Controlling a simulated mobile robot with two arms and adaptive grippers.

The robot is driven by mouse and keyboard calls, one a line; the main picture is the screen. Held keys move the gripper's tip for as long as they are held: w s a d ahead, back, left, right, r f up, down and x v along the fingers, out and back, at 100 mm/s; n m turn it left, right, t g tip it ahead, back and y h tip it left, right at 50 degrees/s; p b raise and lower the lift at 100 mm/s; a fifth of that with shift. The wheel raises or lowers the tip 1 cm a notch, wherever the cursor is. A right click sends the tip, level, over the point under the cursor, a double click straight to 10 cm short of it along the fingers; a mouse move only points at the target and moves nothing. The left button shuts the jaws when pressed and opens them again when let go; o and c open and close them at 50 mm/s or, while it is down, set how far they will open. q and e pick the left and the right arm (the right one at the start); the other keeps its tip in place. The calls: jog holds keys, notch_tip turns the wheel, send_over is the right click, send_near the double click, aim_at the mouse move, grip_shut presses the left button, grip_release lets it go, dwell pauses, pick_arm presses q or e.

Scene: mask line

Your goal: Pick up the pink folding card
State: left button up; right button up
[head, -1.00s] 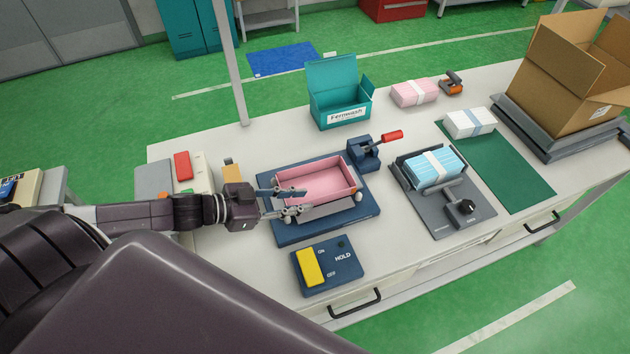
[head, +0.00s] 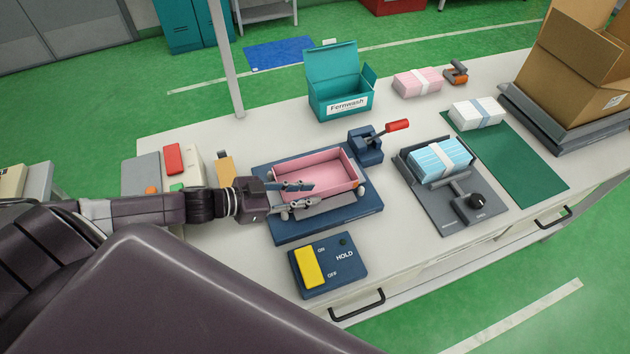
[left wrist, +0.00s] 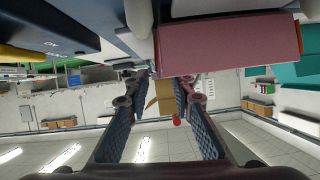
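The pink card (head: 338,175) is folded up into an open tray shape on a dark blue fixture (head: 345,221). Its pink wall also shows in the left wrist view (left wrist: 230,45). My left gripper (head: 312,194) is at the card's left front side. One finger lies over the near wall and the other is in front of it. In the left wrist view the fingers (left wrist: 162,90) stand apart, with the pink wall close to the tips. Whether they touch it I cannot tell. My right gripper is not in view.
A blue switch box (head: 328,264) with a yellow rocker stands in front of the fixture. A red-handled clamp (head: 366,146) stands behind it. A teal box (head: 340,98), a grey mask holder (head: 458,200) and a large carton (head: 575,85) are farther off.

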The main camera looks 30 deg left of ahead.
aim_at(324, 192)
pick_arm(q)
jog(key=shift+w+d, duration=0.35)
jog(key=shift+w, duration=0.15)
jog(key=p+x, duration=0.1)
jog(key=x, duration=0.1)
jog(key=shift+w+d+f, duration=0.1)
jog(key=shift+w+d, duration=0.2)
jog(key=shift+w+d+f+p, duration=0.3)
jog(key=shift+w+d+p, duration=0.05)
jog(key=shift+w, duration=0.05)
jog(key=shift+f, duration=0.1)
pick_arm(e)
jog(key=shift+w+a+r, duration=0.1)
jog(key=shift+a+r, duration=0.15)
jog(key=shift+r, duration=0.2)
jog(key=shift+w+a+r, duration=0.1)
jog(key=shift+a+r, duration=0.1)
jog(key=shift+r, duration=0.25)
pick_arm(q)
grip_shut()
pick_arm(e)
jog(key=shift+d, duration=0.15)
